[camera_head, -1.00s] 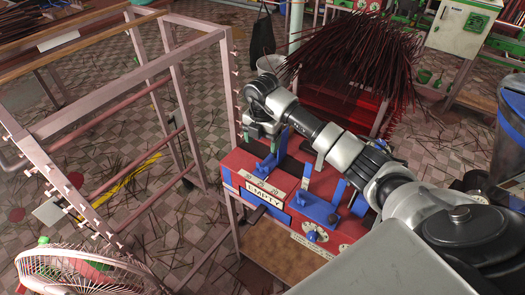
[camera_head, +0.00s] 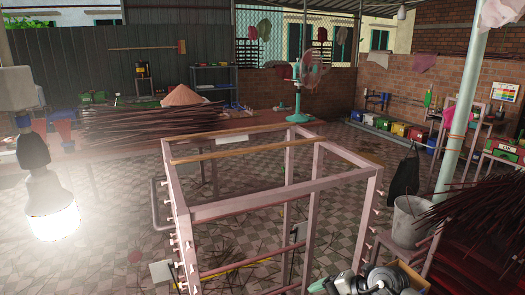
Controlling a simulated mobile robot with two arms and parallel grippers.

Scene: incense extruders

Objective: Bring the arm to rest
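My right arm's wrist end shows at the bottom edge, right of centre, as a grey and black part with a round face. The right gripper (camera_head: 332,285) is beside it, cut off by the bottom edge, so I cannot tell whether it is open or shut. It appears close to the near right corner of the pink metal frame (camera_head: 285,207); I cannot tell whether they touch. My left gripper is not in view.
A grey bucket (camera_head: 411,221) and a dark bundle of incense sticks (camera_head: 484,222) are at the right, near a pale post (camera_head: 463,110). A glowing bulb (camera_head: 52,208) hangs at the left. A teal fan (camera_head: 300,88) stands behind the frame.

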